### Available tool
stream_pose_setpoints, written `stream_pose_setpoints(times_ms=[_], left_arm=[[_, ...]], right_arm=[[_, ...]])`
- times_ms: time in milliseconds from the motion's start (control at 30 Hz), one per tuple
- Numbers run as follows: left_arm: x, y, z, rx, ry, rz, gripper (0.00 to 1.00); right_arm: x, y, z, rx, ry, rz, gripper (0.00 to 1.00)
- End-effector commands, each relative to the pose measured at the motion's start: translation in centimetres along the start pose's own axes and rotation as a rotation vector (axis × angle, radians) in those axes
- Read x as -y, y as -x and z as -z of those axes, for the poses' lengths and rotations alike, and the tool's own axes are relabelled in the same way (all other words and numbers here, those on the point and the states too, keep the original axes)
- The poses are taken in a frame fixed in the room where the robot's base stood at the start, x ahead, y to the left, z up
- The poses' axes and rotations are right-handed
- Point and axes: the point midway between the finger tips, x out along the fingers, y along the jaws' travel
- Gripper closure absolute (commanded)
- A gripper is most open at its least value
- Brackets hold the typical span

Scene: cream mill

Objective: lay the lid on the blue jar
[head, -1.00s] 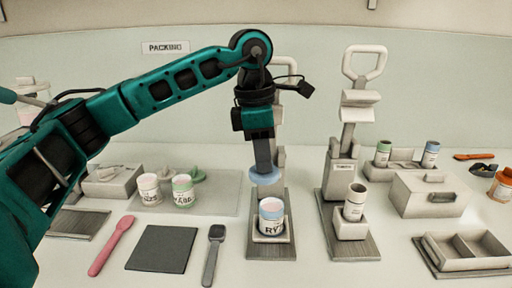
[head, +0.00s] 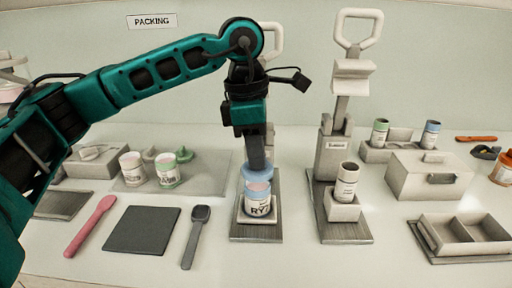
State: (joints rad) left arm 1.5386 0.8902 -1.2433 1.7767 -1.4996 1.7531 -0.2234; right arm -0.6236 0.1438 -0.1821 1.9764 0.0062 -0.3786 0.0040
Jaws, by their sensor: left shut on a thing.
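The blue jar (head: 258,203) is white with a light-blue band and dark lettering, and it stands upright in a pale holder on a grey base. Its mouth is open and shows pinkish contents. My left gripper (head: 257,162) points down over the jar and is shut on the pale-blue lid (head: 258,174). The lid is roughly level, just above the jar's mouth. A small gap seems to be left between them, and the far side of the rim is hidden by the lid. My right gripper is not in view.
A second press (head: 333,160) with a plain jar (head: 347,182) stands to the right. A pink spoon (head: 90,226), dark mat (head: 142,230) and grey spoon (head: 195,235) lie in front. A divided tray (head: 440,240) is at right.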

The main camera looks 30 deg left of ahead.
Motion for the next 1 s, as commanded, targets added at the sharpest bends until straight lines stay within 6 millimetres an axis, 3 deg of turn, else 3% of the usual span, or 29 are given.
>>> stream_pose_setpoints(times_ms=[200,1000], left_arm=[[0.00,-1.39,0.19,0.000,0.000,0.000,1.00],[-0.02,-1.56,0.20,0.000,0.001,0.000,1.00]], right_arm=[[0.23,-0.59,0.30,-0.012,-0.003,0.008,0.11],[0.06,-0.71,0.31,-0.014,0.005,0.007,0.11]])
